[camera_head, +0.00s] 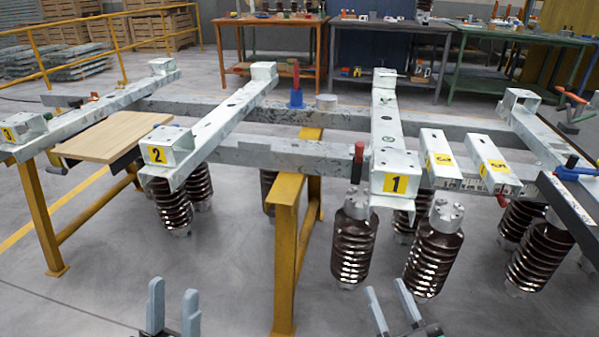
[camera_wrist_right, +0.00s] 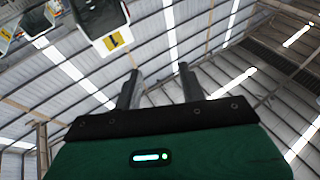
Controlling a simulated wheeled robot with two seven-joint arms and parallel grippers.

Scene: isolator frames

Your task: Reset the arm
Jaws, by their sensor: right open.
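My left gripper (camera_head: 173,307) is at the bottom of the head view, left of centre. Its two grey fingers point up and stand apart, with nothing between them. My right gripper (camera_head: 392,308) is at the bottom, right of centre, with its fingers apart and empty. It also shows in the right wrist view (camera_wrist_right: 158,88), its fingers pointing up toward the ceiling. Both grippers are in front of the steel frame and touch nothing that I can see. Most of both arms is out of view.
The galvanized steel frame (camera_head: 245,152) rests on yellow supports (camera_head: 287,220). Its beams carry numbered plates, such as plate 1 (camera_head: 396,184) and plate 2 (camera_head: 158,155). Brown ribbed insulators (camera_head: 436,255) hang below. A wooden board (camera_head: 115,138) lies at left. Workbenches (camera_head: 270,22) stand behind.

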